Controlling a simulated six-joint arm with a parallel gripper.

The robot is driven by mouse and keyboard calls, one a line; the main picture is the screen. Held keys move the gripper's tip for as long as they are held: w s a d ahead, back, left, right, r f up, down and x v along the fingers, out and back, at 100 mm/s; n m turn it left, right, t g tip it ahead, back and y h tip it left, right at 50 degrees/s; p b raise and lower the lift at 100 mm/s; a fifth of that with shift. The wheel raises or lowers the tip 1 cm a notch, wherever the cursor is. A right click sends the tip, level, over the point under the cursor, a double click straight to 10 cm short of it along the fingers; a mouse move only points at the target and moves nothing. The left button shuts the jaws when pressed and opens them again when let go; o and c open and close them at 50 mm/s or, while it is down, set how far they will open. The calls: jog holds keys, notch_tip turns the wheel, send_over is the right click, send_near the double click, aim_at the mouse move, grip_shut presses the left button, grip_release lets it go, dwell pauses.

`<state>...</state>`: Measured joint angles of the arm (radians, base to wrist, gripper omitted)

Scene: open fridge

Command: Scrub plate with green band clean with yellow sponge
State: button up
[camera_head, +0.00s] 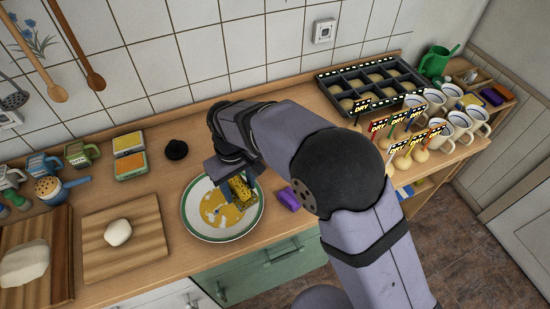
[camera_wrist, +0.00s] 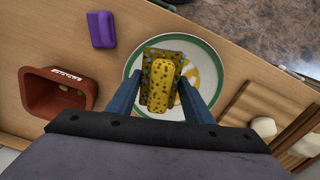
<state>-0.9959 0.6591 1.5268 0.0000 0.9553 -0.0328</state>
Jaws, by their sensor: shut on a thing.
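The plate with green band (camera_head: 189,214) is white and lies on the counter, with yellow-brown smears on its face. It also shows in the wrist view (camera_wrist: 204,58). My gripper (camera_wrist: 159,84) is shut on the yellow sponge (camera_wrist: 160,92), a speckled block between the two blue fingers. In the head view the sponge (camera_head: 240,188) is over the right half of the plate. A darker olive speckled patch shows beside the sponge; I cannot tell whether it belongs to the sponge. Whether the sponge touches the plate is hard to tell. My arm hides part of the plate's far side.
A purple block (camera_head: 288,199) lies right of the plate. A red-brown container (camera_wrist: 30,94) shows in the wrist view. Mugs, a black tray (camera_head: 322,82) and DRY signs fill the right.

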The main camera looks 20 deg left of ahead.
jog(key=s+a+f+n+p, duration=0.1)
jog(key=s+a+n, duration=0.1)
jog(key=a, duration=0.5)
jog(key=shift+s+a+f+n, duration=0.2)
jog(key=shift+a+f+n, duration=0.05)
jog(key=shift+n, duration=0.45)
jog(key=shift+f, duration=0.1)
